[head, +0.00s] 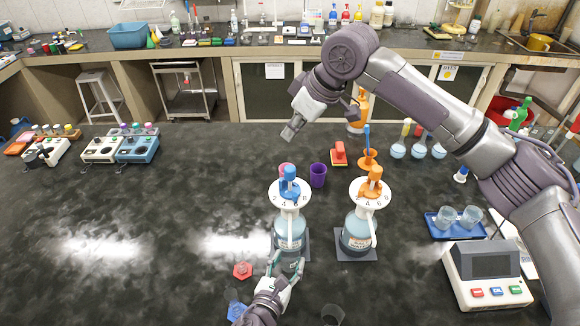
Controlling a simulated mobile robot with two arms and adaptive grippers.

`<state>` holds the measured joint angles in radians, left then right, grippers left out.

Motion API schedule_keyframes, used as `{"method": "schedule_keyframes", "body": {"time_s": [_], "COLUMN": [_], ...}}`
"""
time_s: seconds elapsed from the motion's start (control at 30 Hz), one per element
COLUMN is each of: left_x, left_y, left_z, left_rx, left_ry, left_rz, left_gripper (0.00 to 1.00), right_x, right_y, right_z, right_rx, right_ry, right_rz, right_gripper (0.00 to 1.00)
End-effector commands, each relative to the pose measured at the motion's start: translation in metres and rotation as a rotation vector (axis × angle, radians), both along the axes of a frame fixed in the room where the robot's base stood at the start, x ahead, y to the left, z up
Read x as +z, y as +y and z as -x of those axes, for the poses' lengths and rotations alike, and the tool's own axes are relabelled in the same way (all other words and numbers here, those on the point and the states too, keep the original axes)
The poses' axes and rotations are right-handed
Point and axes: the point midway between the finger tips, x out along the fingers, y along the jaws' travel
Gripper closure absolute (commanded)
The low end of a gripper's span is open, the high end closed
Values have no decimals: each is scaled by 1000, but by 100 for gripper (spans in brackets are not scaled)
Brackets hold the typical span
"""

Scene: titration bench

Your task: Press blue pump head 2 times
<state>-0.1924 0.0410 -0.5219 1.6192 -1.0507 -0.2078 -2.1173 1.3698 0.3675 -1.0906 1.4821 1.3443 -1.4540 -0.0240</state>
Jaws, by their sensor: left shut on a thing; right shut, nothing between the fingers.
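The blue pump head (289,183) tops a clear bottle of blue liquid (288,229), above a white marked disc (290,199). The bottle stands upright on a dark square pad left of a similar orange-headed bottle. My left gripper (287,265) is at the bottle's lower front and is shut on the bottle. Its fingers hide part of the base. My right gripper (291,133) is shut and empty. It appears above and behind the blue pump head in the picture, apart from it.
The orange-headed bottle (356,232) stands close on the right. A purple cup (318,175) is just behind. A red hexagonal piece (242,270) lies left of my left gripper. A boxed instrument (487,275) is at right. The left bench is mostly clear.

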Motion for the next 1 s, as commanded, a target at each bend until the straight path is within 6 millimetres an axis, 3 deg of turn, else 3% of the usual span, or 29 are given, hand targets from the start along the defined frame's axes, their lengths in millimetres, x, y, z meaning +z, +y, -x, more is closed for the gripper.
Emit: {"method": "schedule_keyframes", "body": {"time_s": [0.3, 0.5, 1.0], "left_x": [0, 0, 0], "left_y": [0, 0, 0], "left_z": [0, 0, 0], "left_rx": [0, 0, 0], "left_ry": [-1, 0, 0], "left_rz": [0, 0, 0], "left_gripper": [68, 68, 68], "right_x": [-42, -58, -62], "right_y": [0, 0, 0], "right_z": [0, 0, -1], "right_rx": [-1, 0, -1], "right_ry": [2, 0, -2], "right_rz": [-2, -2, -2], "right_gripper": [100, 100, 100]}}
